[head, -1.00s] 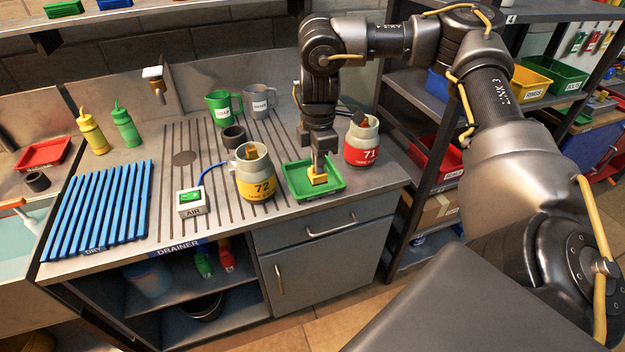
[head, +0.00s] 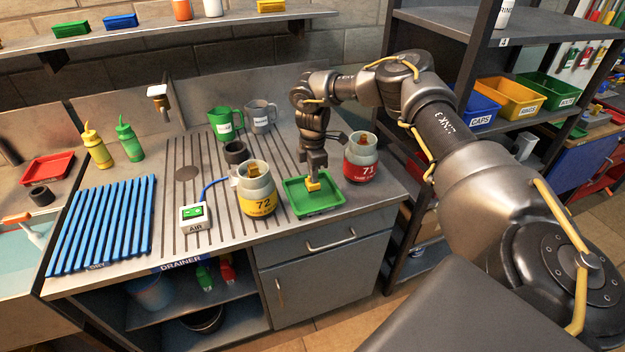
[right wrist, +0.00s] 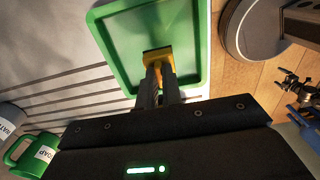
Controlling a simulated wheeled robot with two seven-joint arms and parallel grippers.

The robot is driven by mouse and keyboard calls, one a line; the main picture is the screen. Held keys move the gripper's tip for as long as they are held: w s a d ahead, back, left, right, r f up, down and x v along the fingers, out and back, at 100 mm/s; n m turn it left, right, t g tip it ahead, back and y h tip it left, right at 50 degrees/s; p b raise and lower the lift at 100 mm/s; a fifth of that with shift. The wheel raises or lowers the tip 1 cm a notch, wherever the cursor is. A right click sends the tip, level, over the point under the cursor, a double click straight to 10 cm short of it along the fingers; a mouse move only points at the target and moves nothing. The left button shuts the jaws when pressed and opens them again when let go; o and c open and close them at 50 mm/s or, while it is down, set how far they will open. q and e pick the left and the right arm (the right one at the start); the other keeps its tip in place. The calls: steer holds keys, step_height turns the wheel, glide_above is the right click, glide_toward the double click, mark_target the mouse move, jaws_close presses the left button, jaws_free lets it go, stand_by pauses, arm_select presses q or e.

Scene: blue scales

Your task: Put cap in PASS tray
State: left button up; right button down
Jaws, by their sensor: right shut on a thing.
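My right gripper (head: 313,180) points down over the green tray (head: 331,206) on the drainer top and is shut on a small yellow cap (head: 314,188). The right wrist view shows the yellow cap (right wrist: 157,54) between the fingertips (right wrist: 158,72), inside the outline of the green tray (right wrist: 120,62). I cannot tell whether the cap touches the tray floor. No PASS label is readable on this tray. My left gripper is not in view.
Tank 72 (head: 257,190) stands left of the green tray and tank 71 (head: 361,160) right of it. The white AIR box (head: 194,218) and blue rack (head: 104,225) are farther left. A red tray (head: 48,168) lies by the sink. Shelving (head: 400,110) stands to the right.

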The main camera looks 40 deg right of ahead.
steer(key=shift+w+d+f, duration=0.1)
steer(key=shift+f, duration=0.1)
steer(key=f, duration=0.1)
steer(key=f+p, duration=0.1)
steer(key=f, duration=0.1)
steer(key=shift+w+d+f, duration=0.1)
steer(key=shift+w, duration=0.1)
steer(key=shift+f, duration=0.15)
steer(key=shift+f, duration=0.15)
steer(key=c, duration=1.6)
jaws_free()
steer(key=shift+o, duration=0.2)
step_height(320, 180, up, 12)
steer(key=b, duration=0.2)
steer(key=shift+b, duration=0.3)
